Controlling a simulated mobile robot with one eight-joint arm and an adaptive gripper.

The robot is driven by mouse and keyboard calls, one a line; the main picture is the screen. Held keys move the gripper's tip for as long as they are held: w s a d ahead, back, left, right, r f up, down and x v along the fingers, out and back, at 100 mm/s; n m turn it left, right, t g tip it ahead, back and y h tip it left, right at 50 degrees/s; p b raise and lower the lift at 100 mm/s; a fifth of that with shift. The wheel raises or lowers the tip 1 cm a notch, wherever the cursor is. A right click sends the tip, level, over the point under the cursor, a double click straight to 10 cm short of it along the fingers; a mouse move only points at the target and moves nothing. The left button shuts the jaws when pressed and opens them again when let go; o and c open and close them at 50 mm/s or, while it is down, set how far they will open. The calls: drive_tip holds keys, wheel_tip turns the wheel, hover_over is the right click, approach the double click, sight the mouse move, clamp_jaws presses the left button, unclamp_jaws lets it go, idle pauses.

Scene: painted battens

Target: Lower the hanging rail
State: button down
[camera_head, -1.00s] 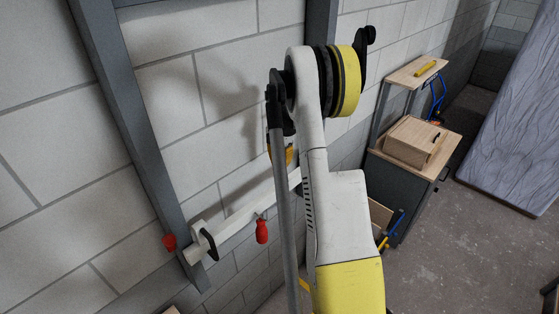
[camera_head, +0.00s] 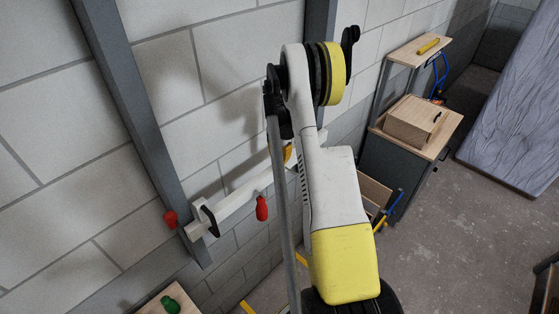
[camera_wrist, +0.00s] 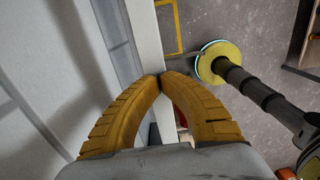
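The hanging rail (camera_head: 240,200) is a pale batten lying across grey posts on the block wall. Its left end rests at the left post (camera_head: 150,140), and its right part runs behind my arm. A black bracket-like clamp (camera_head: 209,220) is at its left end, with a red handle (camera_head: 170,219) beside it. Another red handle (camera_head: 262,208) hangs along the rail. My gripper (camera_head: 288,153) is mostly hidden behind my arm, close to the rail. In the wrist view its yellow fingertips (camera_wrist: 163,76) meet, with the rail (camera_wrist: 145,40) passing behind them. Contact cannot be told.
A cabinet with a wooden box (camera_head: 412,122) and a small shelf (camera_head: 415,50) stand to the right. A grey padded panel (camera_head: 515,110) leans beyond. A wooden top with a green object (camera_head: 170,304) is at the lower left. Concrete floor (camera_head: 450,230) is open at right.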

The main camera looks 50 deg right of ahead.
wheel_tip(320, 180, down, 9)
drive_tip(key=shift+f, duration=0.2)
wheel_tip(320, 180, up, 14)
drive_tip(key=shift+r, duration=0.1)
idle(0.6)
drive_tip(key=shift+s, duration=0.15)
drive_tip(key=s, duration=1.4)
drive_tip(key=shift+s, duration=0.4)
